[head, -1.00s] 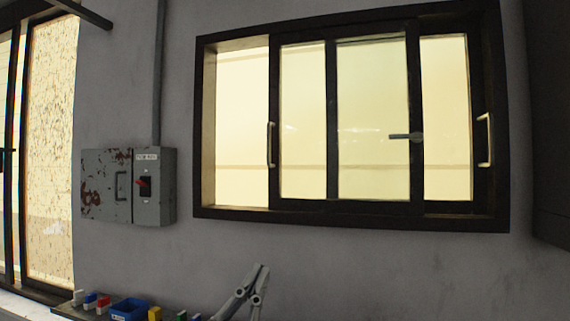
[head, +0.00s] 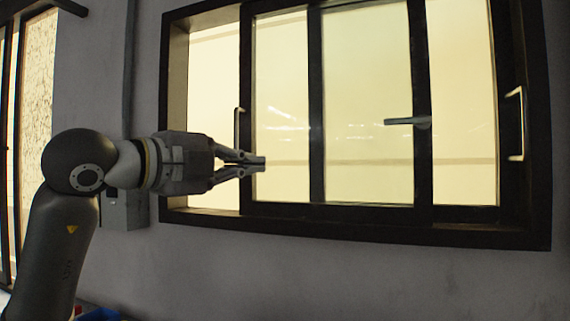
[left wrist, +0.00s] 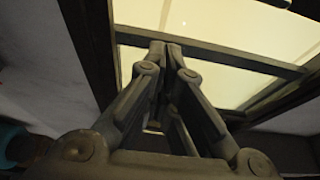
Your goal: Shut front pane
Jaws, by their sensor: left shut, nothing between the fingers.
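My right gripper is out of view.
A grey latch lever (head: 407,121) sticks out on an upright right of the middle. A grey wall box (head: 125,212) is mostly hidden behind my left arm. Another window (head: 38,90) is at far left. The wall below the window is clear.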

